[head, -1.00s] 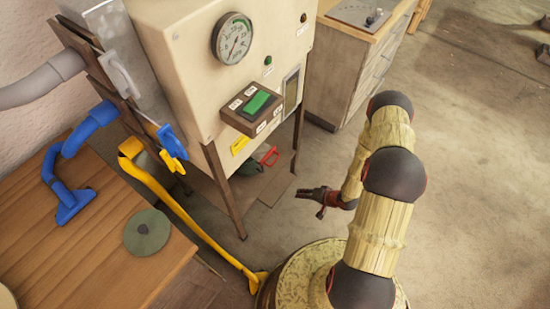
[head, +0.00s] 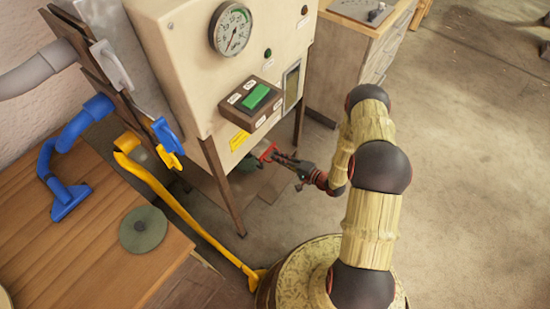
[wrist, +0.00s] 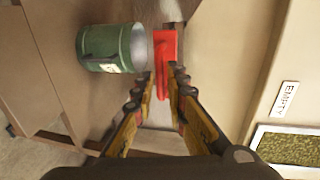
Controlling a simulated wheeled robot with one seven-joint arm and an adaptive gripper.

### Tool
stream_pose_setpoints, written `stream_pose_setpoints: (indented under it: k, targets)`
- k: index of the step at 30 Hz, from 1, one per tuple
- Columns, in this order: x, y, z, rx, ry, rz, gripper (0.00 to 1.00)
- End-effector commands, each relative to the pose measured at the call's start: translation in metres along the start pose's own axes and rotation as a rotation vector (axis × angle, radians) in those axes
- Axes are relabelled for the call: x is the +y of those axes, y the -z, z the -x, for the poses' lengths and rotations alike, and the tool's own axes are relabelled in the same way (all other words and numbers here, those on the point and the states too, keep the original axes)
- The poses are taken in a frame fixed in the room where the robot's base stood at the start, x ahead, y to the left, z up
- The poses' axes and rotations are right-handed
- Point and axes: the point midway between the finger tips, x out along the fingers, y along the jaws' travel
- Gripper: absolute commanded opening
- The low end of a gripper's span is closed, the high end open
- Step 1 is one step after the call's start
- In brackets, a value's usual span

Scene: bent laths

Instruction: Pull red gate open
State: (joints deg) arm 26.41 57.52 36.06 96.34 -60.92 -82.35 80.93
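The red gate (wrist: 165,50) shows in the wrist view as a bright red plate with a narrow raised grip, just beyond my fingertips. In the head view the red gate (head: 268,152) is a small red piece under the front of the cream machine, partly hidden. My gripper (wrist: 162,84) is open, with its fingertips apart on either side of the lower end of the red grip. Whether either finger touches it I cannot tell. In the head view my gripper (head: 276,157) reaches left to the red piece.
A green can (wrist: 108,48) stands beside the red gate. The cream machine (head: 185,60) carries a gauge and a green button box (head: 252,103). An "EMPTY" label (wrist: 286,99) is at right in the wrist view. A wooden table (head: 95,240) stands left; open floor lies right.

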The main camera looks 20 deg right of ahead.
Motion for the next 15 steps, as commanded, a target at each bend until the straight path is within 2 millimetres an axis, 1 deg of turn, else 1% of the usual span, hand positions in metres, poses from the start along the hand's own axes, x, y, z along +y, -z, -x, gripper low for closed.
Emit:
stream_pose_setpoints:
  k: [1, 3, 6, 15]
  targets:
    - [0.002, -0.001, -0.008, -0.002, 0.000, 0.001, 0.14]
    - [0.002, -0.001, -0.015, -0.002, -0.001, 0.001, 0.14]
    - [0.001, 0.000, -0.021, 0.000, -0.001, 0.001, 0.14]
    - [0.000, 0.001, -0.023, 0.001, -0.001, 0.001, 0.14]
